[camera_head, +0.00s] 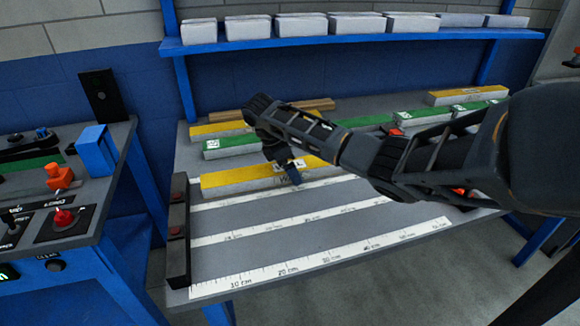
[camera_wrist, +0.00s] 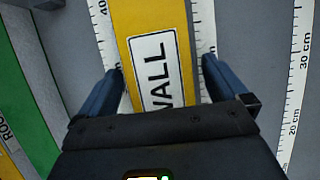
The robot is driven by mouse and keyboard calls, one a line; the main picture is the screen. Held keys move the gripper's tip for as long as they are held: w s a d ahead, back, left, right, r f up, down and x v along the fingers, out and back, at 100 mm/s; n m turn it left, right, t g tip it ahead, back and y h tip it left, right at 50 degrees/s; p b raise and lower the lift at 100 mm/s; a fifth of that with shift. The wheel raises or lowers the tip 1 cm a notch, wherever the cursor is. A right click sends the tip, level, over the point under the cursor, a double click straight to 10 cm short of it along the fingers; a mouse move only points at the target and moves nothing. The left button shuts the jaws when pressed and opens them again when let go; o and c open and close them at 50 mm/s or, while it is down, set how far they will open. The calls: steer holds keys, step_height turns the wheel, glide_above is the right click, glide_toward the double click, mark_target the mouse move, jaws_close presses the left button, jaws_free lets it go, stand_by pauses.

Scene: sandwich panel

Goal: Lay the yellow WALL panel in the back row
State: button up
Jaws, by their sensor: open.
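A yellow panel with a white WALL label (camera_head: 232,180) lies flat on the grey work table, nearest the front of the panels. In the wrist view, the same yellow WALL panel (camera_wrist: 160,30) runs up between the fingers. My gripper (camera_wrist: 163,65) is open, with one blue finger on each side of the panel and a small gap at both sides. In the head view, my gripper (camera_head: 289,173) is at the label, and my arm hides the panel's right part. Other yellow panels lie farther back, at the left (camera_head: 218,130) and right (camera_head: 468,95).
A green panel (camera_head: 232,142) lies behind the WALL panel, with other green pieces (camera_head: 425,116) farther right. A wooden bar (camera_head: 320,104) lies at the back. White ruler strips (camera_head: 300,265) cross the clear front table. A blue shelf (camera_head: 350,38) with white blocks stands above.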

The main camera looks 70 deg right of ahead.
steer(key=p+v, duration=0.1)
steer(key=v, duration=0.7)
steer(key=shift+f, duration=0.1)
